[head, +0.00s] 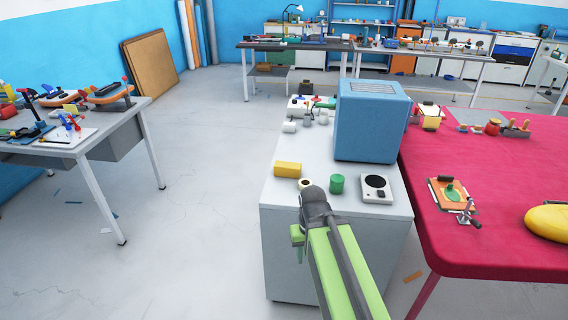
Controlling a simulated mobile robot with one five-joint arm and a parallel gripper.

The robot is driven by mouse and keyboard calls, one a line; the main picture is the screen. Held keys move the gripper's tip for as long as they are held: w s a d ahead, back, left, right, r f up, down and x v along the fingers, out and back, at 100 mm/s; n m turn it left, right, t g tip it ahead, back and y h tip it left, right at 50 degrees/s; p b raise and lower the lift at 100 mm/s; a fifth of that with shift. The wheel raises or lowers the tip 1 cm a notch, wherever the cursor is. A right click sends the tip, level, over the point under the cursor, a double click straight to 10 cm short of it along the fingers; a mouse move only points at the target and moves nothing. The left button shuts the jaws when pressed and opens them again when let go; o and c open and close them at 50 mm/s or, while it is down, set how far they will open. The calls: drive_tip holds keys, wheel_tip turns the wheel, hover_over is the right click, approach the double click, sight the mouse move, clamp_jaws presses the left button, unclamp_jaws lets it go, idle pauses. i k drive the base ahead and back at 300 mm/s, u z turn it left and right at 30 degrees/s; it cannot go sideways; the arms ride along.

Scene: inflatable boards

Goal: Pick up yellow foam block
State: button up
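A yellow foam block (287,169) lies on the left edge of the grey cabinet top (277,191), in front of the blue box-shaped machine. It is fully visible and nothing touches it from above. My green and grey arm reaches up from the bottom of the head view, and its dark grey joint shows just in front of and to the right of the block. My gripper's fingers do not show; they seem hidden behind or below my arm.
The blue machine (371,122) stands behind. A red-topped table (494,225) is at right. The floor at left is mostly clear.

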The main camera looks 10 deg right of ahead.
sight(282, 168)
drive_tip(key=u, duration=0.5)
drive_tip(key=i, duration=1.55)
drive_tip(key=u, duration=0.65)
drive_tip(key=k, duration=0.75)
drive_tip(key=u, duration=0.15)
drive_tip(key=i, duration=0.9)
drive_tip(key=z, duration=0.05)
